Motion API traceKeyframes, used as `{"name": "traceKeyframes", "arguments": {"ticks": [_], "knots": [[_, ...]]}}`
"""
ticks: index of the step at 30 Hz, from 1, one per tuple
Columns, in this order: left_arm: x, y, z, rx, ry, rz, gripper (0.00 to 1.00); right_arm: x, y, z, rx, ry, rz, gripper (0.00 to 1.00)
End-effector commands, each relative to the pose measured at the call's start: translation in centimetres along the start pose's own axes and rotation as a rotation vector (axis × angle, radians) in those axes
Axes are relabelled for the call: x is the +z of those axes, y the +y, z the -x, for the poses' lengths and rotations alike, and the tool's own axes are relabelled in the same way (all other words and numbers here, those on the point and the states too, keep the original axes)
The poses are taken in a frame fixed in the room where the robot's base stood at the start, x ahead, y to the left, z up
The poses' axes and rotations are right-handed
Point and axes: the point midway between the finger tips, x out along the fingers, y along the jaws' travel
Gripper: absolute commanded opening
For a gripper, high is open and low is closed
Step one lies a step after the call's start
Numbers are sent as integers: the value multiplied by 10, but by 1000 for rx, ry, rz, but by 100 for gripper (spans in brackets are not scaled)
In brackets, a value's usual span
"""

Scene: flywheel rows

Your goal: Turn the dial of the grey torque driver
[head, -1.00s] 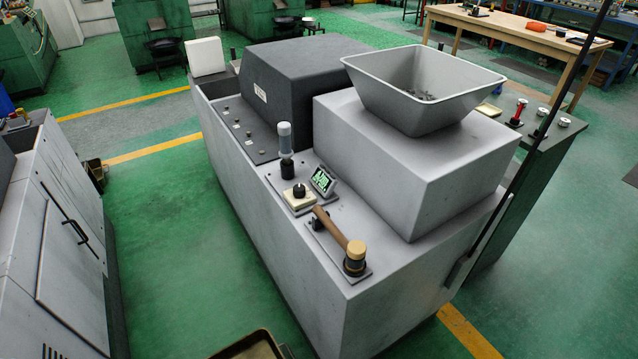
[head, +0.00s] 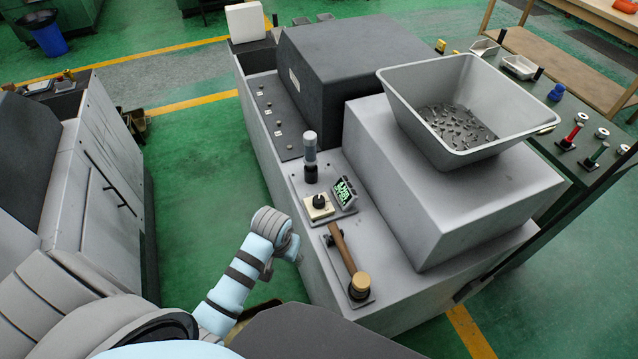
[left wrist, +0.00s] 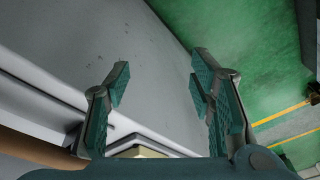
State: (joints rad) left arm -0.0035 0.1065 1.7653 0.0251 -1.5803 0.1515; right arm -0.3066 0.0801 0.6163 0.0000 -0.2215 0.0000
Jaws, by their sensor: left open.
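The grey torque driver (head: 310,150) stands upright in a dark holder on the front ledge of the grey machine. Just in front of it is a cream block with a black knob (head: 319,201), beside a small tilted display (head: 344,193) with green figures. My left gripper (head: 293,248) is at the ledge's left edge, in front of and lower in the picture than the driver, touching neither driver nor block. In the left wrist view my left gripper (left wrist: 160,82) is open with nothing between its fingers. The torque driver cannot be made out there. My right gripper is out of view.
A mallet (head: 342,252) with a wooden handle lies on a plate close to my left gripper. A hopper (head: 462,105) of small metal parts and a dark housing (head: 352,75) rise behind the ledge. Green floor (head: 205,180) separates this machine from another grey cabinet (head: 95,165).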

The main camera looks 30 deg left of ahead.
Motion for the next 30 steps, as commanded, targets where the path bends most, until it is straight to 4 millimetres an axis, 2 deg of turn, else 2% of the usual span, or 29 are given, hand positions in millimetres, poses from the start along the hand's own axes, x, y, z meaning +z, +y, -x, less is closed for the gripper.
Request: {"name": "traceKeyframes", "arguments": {"ticks": [1,7,12,15,18,20,23,30], "knots": [[-25,2,19,2,-3,27,49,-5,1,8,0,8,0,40],[-104,11,54,9,-80,149,49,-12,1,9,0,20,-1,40],[-164,18,109,19,-147,245,49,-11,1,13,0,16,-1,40],[-188,22,142,23,-180,288,49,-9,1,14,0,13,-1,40],[-197,23,156,23,-200,308,49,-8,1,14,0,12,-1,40],[-197,24,151,23,-204,312,49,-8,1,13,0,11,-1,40],[-192,25,130,22,-206,311,49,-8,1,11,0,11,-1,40],[-178,29,58,23,-203,310,49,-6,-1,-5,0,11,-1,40]]}}
